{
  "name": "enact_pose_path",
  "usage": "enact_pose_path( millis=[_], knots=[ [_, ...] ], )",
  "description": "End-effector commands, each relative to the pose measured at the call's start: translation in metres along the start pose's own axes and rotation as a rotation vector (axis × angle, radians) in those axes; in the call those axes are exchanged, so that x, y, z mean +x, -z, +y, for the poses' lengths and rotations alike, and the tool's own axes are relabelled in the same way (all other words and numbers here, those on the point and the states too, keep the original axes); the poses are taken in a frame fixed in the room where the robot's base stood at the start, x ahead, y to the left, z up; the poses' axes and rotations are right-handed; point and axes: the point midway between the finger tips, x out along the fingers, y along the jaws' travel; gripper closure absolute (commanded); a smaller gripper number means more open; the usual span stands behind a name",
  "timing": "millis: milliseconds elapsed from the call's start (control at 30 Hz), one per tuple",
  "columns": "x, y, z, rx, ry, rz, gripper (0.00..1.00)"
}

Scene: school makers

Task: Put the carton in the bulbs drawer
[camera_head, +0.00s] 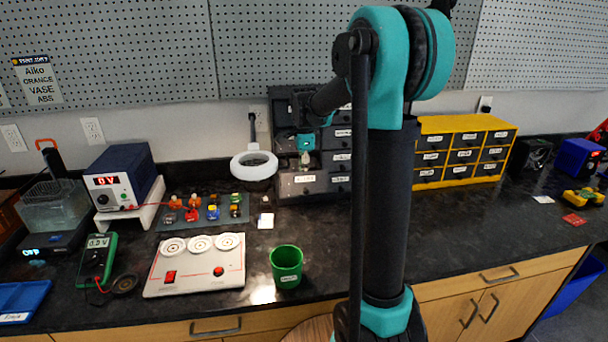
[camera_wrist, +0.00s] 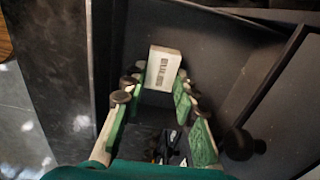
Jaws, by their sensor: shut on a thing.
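A small white carton (camera_wrist: 163,68) with dark print on its face sits between the fingertips of my gripper (camera_wrist: 156,82) in the wrist view. The green-padded fingers are closed on its sides. In the head view my gripper (camera_head: 305,143) is at the dark drawer cabinet (camera_head: 340,133), with the pale carton (camera_head: 305,158) just below it. It is over a pulled-out lower-left drawer (camera_head: 301,182), whose label is too small to read surely. The wrist view shows dark walls around the carton and a few small things (camera_wrist: 168,145) below the fingers. My arm hides part of the cabinet.
A white ring lamp (camera_head: 254,166) stands left of the open drawer. A yellow drawer cabinet (camera_head: 460,150) is to the right. A green cup (camera_head: 286,266) and a white three-dial device (camera_head: 196,265) stand near the front edge. The counter at right centre is clear.

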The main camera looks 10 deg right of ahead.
Motion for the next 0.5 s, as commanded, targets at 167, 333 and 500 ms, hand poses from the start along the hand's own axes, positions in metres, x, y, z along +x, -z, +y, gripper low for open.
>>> enact_pose_path(
  millis=[167,333,500],
  knots=[
    [0.0018,0.0000,0.0000,0.000,0.000,0.000,0.63],
    [0.0017,0.0000,0.0000,0.000,0.000,0.000,0.63],
    [-0.0028,0.0000,-0.0001,0.000,0.000,0.000,0.63]
  ],
)
